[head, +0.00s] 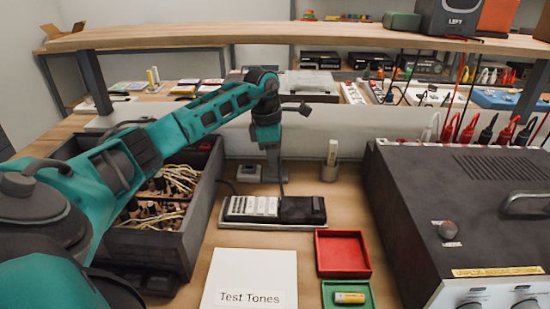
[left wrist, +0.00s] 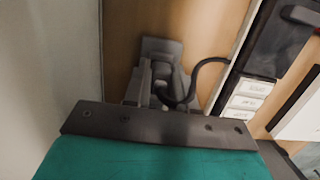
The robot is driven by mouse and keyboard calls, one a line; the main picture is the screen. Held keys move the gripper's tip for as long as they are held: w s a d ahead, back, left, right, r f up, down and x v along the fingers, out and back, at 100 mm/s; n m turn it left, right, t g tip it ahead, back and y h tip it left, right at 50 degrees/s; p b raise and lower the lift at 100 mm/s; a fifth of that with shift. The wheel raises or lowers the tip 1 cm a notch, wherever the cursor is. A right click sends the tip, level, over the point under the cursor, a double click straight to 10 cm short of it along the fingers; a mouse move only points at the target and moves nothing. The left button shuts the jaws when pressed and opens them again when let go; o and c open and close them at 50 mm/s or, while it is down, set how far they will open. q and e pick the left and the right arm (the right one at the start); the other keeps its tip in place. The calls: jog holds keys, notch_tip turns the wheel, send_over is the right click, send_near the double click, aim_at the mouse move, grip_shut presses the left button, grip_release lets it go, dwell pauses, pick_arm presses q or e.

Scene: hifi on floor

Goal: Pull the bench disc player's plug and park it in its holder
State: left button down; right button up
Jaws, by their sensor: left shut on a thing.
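My left gripper (head: 271,172) reaches over from the left and points down behind the power strip (head: 237,208). Its fingers also show in the left wrist view (left wrist: 160,88). They are shut on a small dark plug, mostly hidden between them. A black cable (left wrist: 211,61) curves from the fingers toward the strip. A grey block (head: 249,172), possibly the holder, stands on the bench beside the fingers. A grey block also shows just beyond the fingertips in the left wrist view (left wrist: 161,47). I cannot tell which device is the disc player. My right gripper is not in view.
A dark crate of cables (head: 195,215) stands at left and a large dark device (head: 430,200) at right. A white "Test Tones" sheet (head: 250,275), red tray (head: 368,255) and green tray (head: 328,292) lie in front. A wooden shelf (head: 300,35) spans above.

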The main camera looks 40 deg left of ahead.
pick_arm(q)
jog(key=c, duration=0.8)
grip_release()
jog(key=shift+c, duration=0.2)
notch_tip(320, 180, up, 18)
jog(key=s+a+p, duration=0.1)
jog(key=p, duration=0.6)
jog(key=shift+a, duration=0.25)
jog(key=shift+s+f, duration=0.15)
